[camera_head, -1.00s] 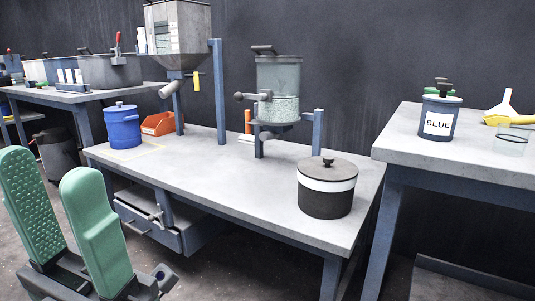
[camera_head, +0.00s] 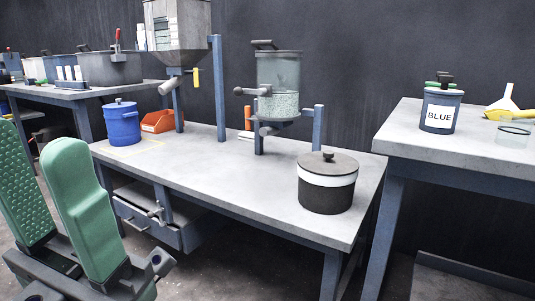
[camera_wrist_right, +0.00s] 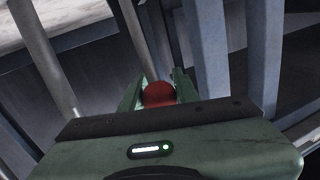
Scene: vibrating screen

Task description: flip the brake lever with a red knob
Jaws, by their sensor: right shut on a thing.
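The red knob (camera_wrist_right: 158,94) shows in the right wrist view, between the two green fingers of my right gripper (camera_wrist_right: 158,88), which is shut on it. The lever's shaft is hidden or cannot be told apart from the grey bars behind it. Neither this knob nor my right gripper shows in the head view. My left gripper (camera_head: 56,190) is at the lower left of the head view, its green fingers apart with nothing between them.
A grey table (camera_head: 240,165) holds a blue pot (camera_head: 122,125), an orange bin (camera_head: 158,122), a glass vessel on a stand (camera_head: 279,75) and a dark lidded pot (camera_head: 326,195). Grey bars (camera_wrist_right: 204,55) crowd the right gripper. Another table (camera_head: 450,150) stands at right.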

